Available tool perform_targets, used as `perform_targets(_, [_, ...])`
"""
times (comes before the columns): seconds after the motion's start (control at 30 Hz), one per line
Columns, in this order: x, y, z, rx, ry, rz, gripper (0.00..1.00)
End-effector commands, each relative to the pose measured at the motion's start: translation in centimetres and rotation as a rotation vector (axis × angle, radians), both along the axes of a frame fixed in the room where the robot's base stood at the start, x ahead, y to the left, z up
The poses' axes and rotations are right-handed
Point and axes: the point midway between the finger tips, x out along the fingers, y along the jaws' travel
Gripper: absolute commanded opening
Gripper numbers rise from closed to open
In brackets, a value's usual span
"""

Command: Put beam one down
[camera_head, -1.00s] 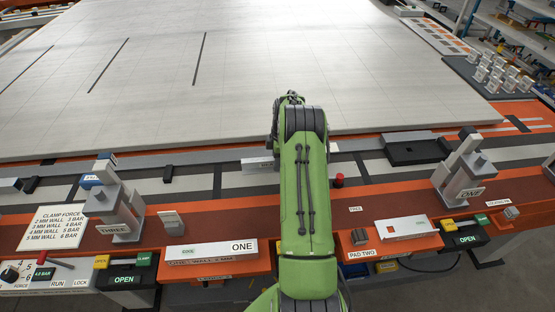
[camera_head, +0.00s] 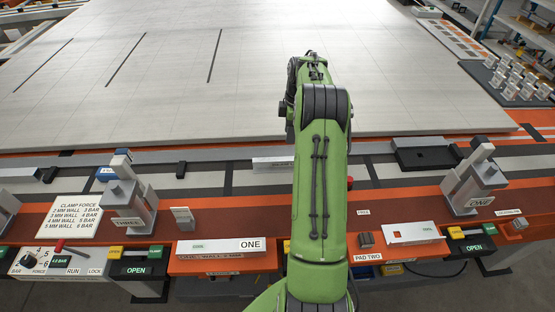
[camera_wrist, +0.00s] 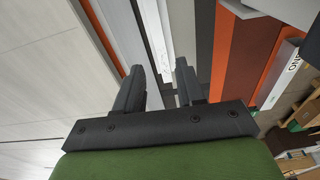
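Beam one, a white bar marked ONE (camera_head: 220,248), lies on the orange front ledge, left of my arm. Its end with the lettering also shows at the right of the wrist view (camera_wrist: 285,76), well away from the fingers. My gripper (camera_wrist: 159,70) has its two dark fingers apart, with nothing seen held between them. Grey and white strips of the jig show beyond the gap. In the head view my green arm hides the gripper. Clamp three (camera_head: 128,197) and clamp one (camera_head: 474,180) stand at either side; both have panels reading OPEN.
A large pale panel (camera_head: 150,75) fills the back. A white labelled piece (camera_head: 272,163) lies in the strip behind my arm, partly hidden. A dark tray (camera_head: 424,159) lies behind.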

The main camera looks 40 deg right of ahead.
Motion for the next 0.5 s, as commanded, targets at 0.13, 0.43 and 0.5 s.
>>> perform_targets(0.13, [1.2,7.3,7.2,-0.043,-0.037,-0.102,0.38])
perform_targets(0.43, [-5.2,23.3,17.2,-0.056,-0.166,-0.408,0.38])
perform_targets(0.5, [-7.9,26.4,18.2,-0.038,-0.203,-0.480,0.38])
